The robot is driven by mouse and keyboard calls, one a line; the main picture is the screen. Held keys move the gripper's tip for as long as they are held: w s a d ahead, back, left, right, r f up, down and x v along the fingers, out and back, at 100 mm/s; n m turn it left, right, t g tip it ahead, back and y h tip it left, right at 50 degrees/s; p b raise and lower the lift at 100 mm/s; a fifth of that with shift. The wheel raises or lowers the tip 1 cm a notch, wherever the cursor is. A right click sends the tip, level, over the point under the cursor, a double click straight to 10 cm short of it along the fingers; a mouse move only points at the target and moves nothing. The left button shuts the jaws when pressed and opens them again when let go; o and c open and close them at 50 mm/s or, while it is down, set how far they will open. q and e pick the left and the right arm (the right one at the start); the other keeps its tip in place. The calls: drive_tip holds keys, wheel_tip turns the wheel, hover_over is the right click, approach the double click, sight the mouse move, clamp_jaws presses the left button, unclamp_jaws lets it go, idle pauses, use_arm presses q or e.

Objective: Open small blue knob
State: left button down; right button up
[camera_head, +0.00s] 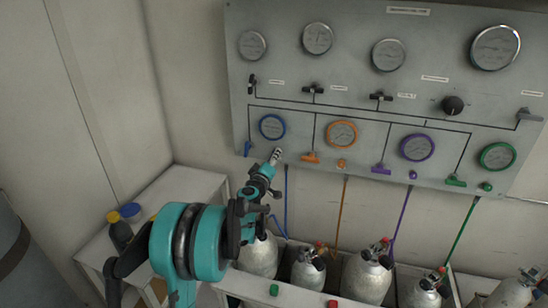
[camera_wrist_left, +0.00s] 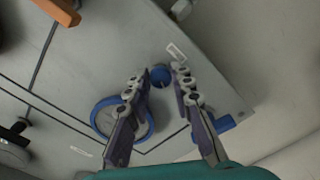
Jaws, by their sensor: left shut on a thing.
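The small blue knob (camera_wrist_left: 160,77) sits on the grey panel and shows between my left fingertips in the left wrist view. My left gripper (camera_wrist_left: 161,73) is shut on it, one finger on each side. In the head view my left gripper (camera_head: 276,156) reaches up to the lower left of the panel, just below the blue-rimmed gauge (camera_head: 272,127), and hides the knob. The same gauge shows beside the left finger in the wrist view (camera_wrist_left: 122,117). My right gripper is in neither view.
A blue lever (camera_head: 247,147) is left of my gripper, and an orange lever (camera_head: 310,158) and small orange knob (camera_head: 341,163) are to its right. Purple and green valves continue along the panel (camera_head: 350,105). Grey cylinders (camera_head: 366,278) stand below. A white table (camera_head: 185,185) is at left.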

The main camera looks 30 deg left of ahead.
use_arm(q)
drive_tip(key=n, duration=1.8)
drive_tip(key=shift+r+n+p, duration=0.1)
drive_tip(key=shift+n+p, duration=0.3)
drive_tip(key=c, duration=1.3)
unclamp_jaws()
